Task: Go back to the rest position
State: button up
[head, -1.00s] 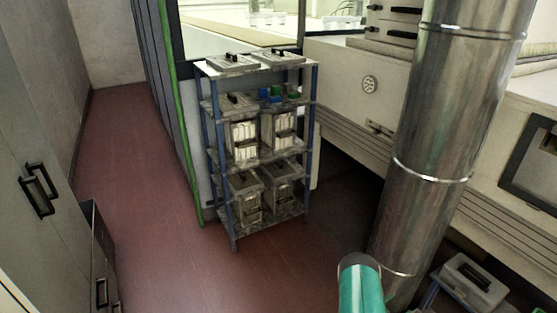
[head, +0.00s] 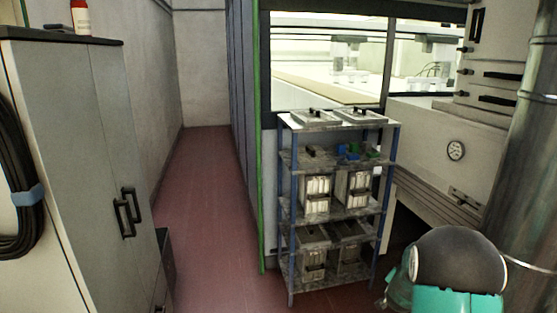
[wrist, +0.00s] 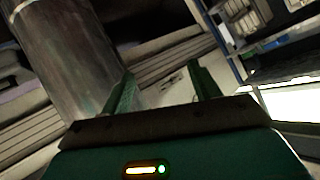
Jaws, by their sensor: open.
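My gripper (wrist: 163,88) shows in the wrist view with its two green fingers apart and nothing between them. Beyond the fingers are a pale machine panel and, at the left, the large metal duct (wrist: 75,55). In the head view a dark and teal part of my arm shows at the bottom right, in front of the shelf rack's right side. The gripper's fingers do not show in the head view.
A blue-post shelf rack (head: 292,215) holding several boxes stands in the middle. The metal duct (head: 535,150) stands at the right.

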jog(key=s+a+r+n+y, duration=0.3)
jog(key=s+a+r, duration=0.3)
jog(key=a+r, duration=0.4)
jog(key=s+a+r+n+y, duration=0.4)
jog(key=s+a+r, duration=0.2)
jog(key=a+r, duration=0.4)
jog(key=s+a+r+n+g, duration=0.1)
jog(key=s+a, duration=0.3)
jog(key=s, duration=0.7)
jog(key=s+a+r+n+g, duration=0.1)
jog(key=s+a+n+g, duration=0.2)
jog(key=s, duration=0.8)
jog(key=shift+s+a+n+y, duration=0.2)
jog(key=shift+a+n+y, duration=0.15)
jog(key=shift+a, duration=0.7)
jog(key=shift+c, duration=0.4)
jog(key=c, duration=0.5)
jog(key=shift+d, duration=0.15)
